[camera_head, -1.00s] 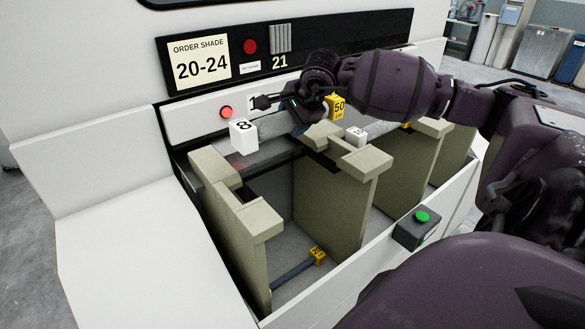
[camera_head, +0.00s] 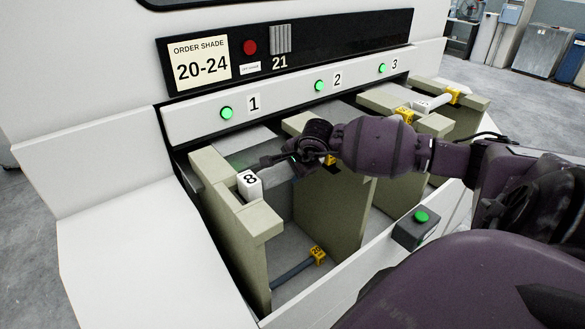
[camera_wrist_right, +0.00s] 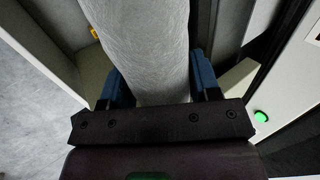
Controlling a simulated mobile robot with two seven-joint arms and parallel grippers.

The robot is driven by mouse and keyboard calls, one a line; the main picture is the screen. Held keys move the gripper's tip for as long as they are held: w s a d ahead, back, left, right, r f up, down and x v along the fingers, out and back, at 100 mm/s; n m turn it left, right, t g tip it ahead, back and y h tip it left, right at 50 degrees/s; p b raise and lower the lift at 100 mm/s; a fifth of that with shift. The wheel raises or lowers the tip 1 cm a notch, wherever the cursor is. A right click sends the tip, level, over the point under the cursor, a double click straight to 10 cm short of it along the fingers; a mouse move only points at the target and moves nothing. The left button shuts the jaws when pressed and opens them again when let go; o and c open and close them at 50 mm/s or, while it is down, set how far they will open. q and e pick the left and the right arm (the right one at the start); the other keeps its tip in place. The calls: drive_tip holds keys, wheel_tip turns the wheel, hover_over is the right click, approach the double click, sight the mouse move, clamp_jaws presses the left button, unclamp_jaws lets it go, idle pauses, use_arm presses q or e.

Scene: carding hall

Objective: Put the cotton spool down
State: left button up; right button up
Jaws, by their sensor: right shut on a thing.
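The cotton spool shows in the right wrist view as a thick pale grey roll (camera_wrist_right: 150,45) between the blue finger pads of my right gripper (camera_wrist_right: 163,85), which is shut on it. In the head view, my right gripper (camera_head: 292,163) hides most of the roll. My left gripper is not in view.
Green lights 1 (camera_head: 226,113), 2 (camera_head: 320,86) and 3 (camera_head: 382,68) are lit on the machine panel. A dark rod with a yellow end (camera_head: 318,255) lies low in the first bay. A green-button box (camera_head: 418,228) sits on the front rail.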

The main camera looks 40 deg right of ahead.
drive_tip(key=shift+f, duration=0.2)
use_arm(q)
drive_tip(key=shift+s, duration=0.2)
use_arm(e)
drive_tip(key=shift+f, duration=0.1)
drive_tip(key=o, duration=1)
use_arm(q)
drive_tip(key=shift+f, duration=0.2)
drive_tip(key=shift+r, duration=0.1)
